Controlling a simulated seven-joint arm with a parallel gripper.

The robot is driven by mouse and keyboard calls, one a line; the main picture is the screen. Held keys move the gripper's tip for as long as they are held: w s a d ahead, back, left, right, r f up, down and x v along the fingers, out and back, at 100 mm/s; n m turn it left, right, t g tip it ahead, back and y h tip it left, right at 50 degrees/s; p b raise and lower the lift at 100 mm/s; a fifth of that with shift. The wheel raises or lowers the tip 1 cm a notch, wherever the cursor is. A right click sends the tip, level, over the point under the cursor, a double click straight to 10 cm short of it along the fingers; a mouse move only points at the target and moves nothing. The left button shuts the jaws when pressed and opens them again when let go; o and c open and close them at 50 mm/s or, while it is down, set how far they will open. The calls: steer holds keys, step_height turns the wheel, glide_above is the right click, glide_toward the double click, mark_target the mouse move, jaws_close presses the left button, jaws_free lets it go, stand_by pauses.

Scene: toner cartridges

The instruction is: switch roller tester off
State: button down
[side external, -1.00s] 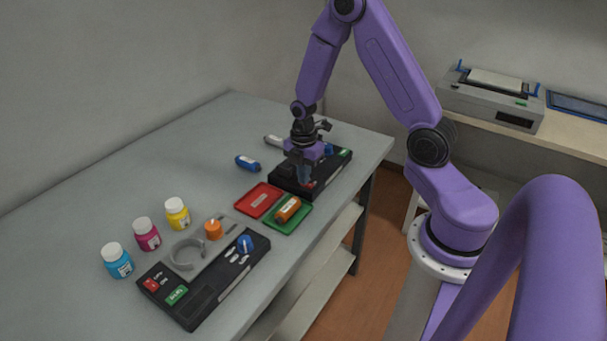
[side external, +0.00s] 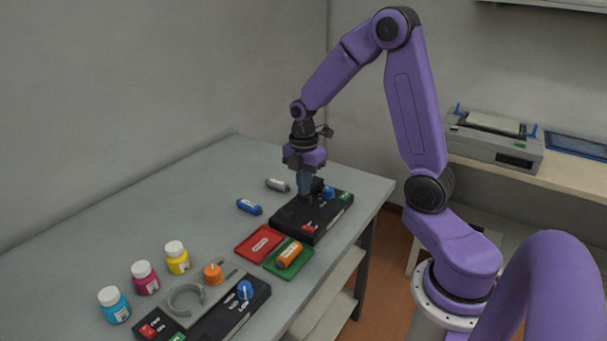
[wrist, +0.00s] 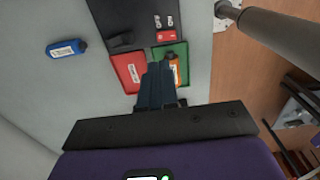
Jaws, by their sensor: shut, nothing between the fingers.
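Two black control boxes are on the table, and I cannot tell by a label which is the roller tester. The far box (side external: 326,222) has a red button (side external: 309,228), a blue knob (side external: 328,193) and a green patch (side external: 345,196). It shows partly at the top of the wrist view (wrist: 116,18), with its red button (wrist: 166,36). My gripper (side external: 304,197) is shut and empty, pointing down over the far box, apart from its red button. The near box (side external: 232,316) has a red button, a green display and a blue knob (side external: 244,289).
A red tray (side external: 247,253) and a green tray (side external: 274,268) holding an orange cartridge (side external: 289,255) lie before the far box. Blue (side external: 249,206) and grey (side external: 277,184) cartridges lie left of it. Several bottles (side external: 146,277) stand at the near left.

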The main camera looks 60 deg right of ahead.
steer(key=shift+w+r, duration=0.1)
steer(key=shift+r, duration=1.45)
steer(key=s+a+r+m, duration=0.3)
steer(key=s+a, duration=0.7)
steer(key=a, duration=0.3)
steer(key=s+a+m, duration=0.2)
steer(key=s+a, duration=0.1)
steer(key=s, duration=1.1)
steer(key=shift+s+r, duration=0.15)
steer(key=shift+r, duration=0.1)
steer(key=shift+a, duration=0.1)
